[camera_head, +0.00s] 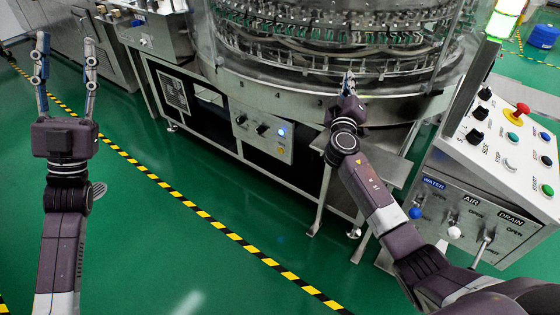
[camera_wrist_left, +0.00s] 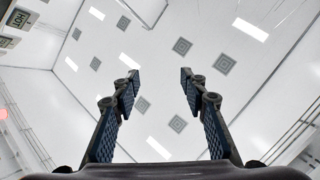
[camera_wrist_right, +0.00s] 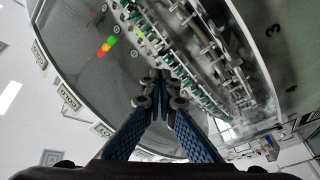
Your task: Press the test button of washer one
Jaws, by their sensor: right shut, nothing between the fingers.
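Washer one is the large round steel machine with clear walls (camera_head: 255,88) across the top of the head view. A tilted control panel (camera_head: 470,160) stands at the right, with knobs, a red mushroom button (camera_head: 521,109) and several small coloured buttons. I cannot read which one is the test button. My right gripper (camera_head: 348,80) is shut and empty at the washer's front rim, left of the panel; its fingertips meet in the right wrist view (camera_wrist_right: 160,80). My left gripper (camera_head: 66,50) is open and empty, raised at the far left; it also shows open in the left wrist view (camera_wrist_left: 157,80).
A small panel (camera_head: 262,134) with knobs, a lit blue button and a yellow button sits under the washer's rim. Water, air and drain valve handles (camera_head: 454,233) jut out below the tilted panel. A glowing signal lamp (camera_head: 503,20) rises behind it. Open green floor lies at front left.

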